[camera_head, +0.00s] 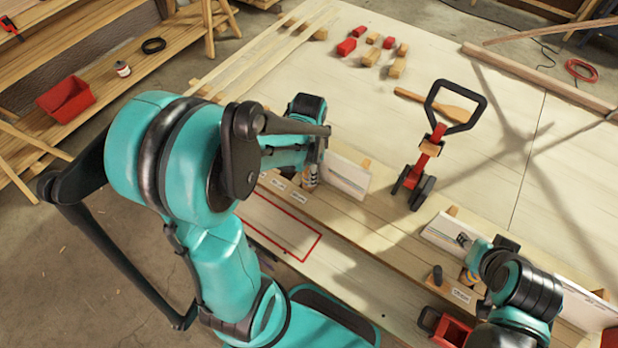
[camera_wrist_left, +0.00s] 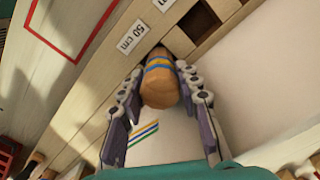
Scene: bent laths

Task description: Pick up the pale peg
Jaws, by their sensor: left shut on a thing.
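The pale wooden peg (camera_wrist_left: 160,84), with blue and yellow bands, is between the fingers of my left gripper (camera_wrist_left: 162,100) in the left wrist view. The gripper is shut on it. Its far end is beside a dark square hole in the wooden beam; I cannot tell whether it still touches the hole. In the head view the peg (camera_head: 311,176) shows partly below my left gripper (camera_head: 312,158), over the beam. My right gripper (camera_head: 487,256) is at the lower right, close to another peg with a yellow band (camera_head: 468,279); its fingers are too hidden to judge.
A red-and-black handled tool (camera_head: 429,150) stands on the table. Red and wooden blocks (camera_head: 370,57) lie farther back. A red outline (camera_head: 283,226) marks the board in front.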

